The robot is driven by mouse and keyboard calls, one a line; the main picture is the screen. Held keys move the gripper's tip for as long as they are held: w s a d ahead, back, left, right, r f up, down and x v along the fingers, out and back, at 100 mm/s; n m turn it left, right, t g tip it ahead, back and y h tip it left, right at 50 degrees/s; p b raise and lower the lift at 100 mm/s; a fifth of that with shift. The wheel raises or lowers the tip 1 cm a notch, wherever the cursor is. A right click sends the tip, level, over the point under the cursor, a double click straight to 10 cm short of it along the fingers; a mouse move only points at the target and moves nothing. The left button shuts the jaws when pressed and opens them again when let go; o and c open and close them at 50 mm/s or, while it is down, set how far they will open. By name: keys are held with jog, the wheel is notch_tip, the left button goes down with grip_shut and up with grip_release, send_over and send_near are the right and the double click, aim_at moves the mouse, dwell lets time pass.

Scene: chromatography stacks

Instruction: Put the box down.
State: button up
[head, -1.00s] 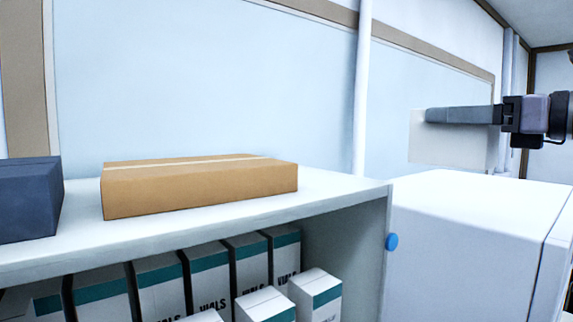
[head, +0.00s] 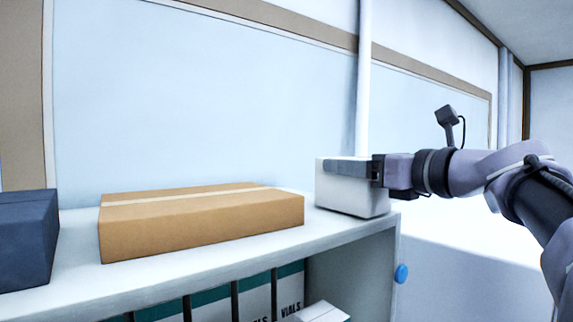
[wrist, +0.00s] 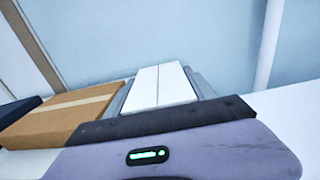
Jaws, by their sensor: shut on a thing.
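The white box (head: 348,200) is in my gripper (head: 345,168) at the right end of the shelf top in the head view. My gripper is shut on it, with a grey finger along its upper edge. The box looks level, and its underside is at or very near the shelf top; I cannot tell whether it touches. In the wrist view the white box (wrist: 160,86) shows its pale top between the grey fingers.
A brown cardboard box (head: 200,225) lies left of the white box, with a gap between. A dark box (head: 25,240) stands at the far left. The shelf top (head: 250,250) has a bare strip in front. Vial cartons (head: 258,300) stand below. A wall is behind.

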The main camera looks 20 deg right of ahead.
jog(key=shift+w+a, duration=0.3)
jog(key=shift+a, duration=0.05)
jog(key=shift+w+f, duration=0.1)
jog(key=shift+f, duration=0.05)
jog(key=o, duration=1)
jog(key=shift+d+f, duration=0.1)
jog(key=o, duration=0.5)
jog(key=shift+s+d, duration=0.15)
jog(key=shift+s, duration=0.1)
jog(key=shift+w, duration=0.1)
jog(key=b+v, duration=0.1)
jog(key=v, duration=0.3)
jog(key=b+v, duration=0.1)
jog(key=v, duration=0.3)
jog(key=b+v, duration=0.1)
jog(key=v, duration=0.3)
jog(key=shift+r, duration=0.3)
